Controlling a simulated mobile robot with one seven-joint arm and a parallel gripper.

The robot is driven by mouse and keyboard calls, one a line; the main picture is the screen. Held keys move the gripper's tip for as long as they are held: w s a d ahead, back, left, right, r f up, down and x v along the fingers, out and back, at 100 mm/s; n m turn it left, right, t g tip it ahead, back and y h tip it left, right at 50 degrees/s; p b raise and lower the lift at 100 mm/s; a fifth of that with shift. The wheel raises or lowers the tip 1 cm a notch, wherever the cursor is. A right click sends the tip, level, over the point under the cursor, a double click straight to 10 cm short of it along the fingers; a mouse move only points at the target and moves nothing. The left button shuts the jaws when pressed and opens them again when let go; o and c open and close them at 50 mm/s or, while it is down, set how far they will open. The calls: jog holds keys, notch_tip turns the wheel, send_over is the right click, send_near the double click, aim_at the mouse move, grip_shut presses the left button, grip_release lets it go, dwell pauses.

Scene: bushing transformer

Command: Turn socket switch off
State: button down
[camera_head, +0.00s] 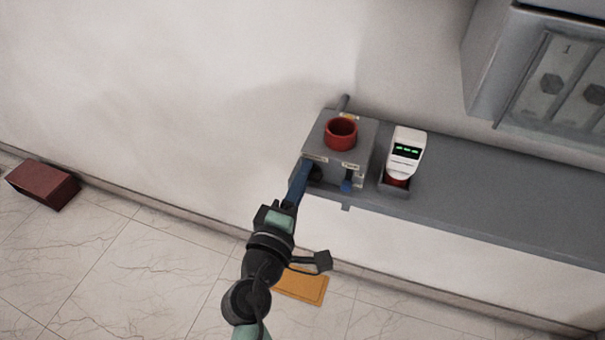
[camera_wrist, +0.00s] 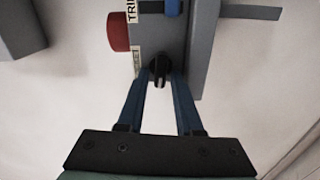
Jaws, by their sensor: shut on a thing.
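The grey socket box (camera_head: 364,135) stands on the shelf with a red round socket (camera_head: 341,133) on its top. In the wrist view the box (camera_wrist: 172,38) shows from close up, with a black rotary switch (camera_wrist: 160,71) on the face toward me. My gripper (camera_head: 303,168) reaches this face from the front left. Its blue fingers (camera_wrist: 159,78) are on either side of the black switch and shut on it. In the head view the fingers partly hide the switch.
A white device with a green display (camera_head: 405,152) stands in a holder right of the box. The grey shelf (camera_head: 480,190) is clear farther right. A cabinet (camera_head: 545,75) hangs above it. A brown-red block (camera_head: 42,183) and an orange plate (camera_head: 300,287) lie on the floor.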

jog(key=shift+f+n, duration=0.1)
jog(key=shift+n, duration=0.6)
jog(key=c, duration=0.8)
grip_release()
jog(key=shift+c, duration=0.2)
jog(key=v, duration=1.3)
jog(key=shift+b, duration=0.4)
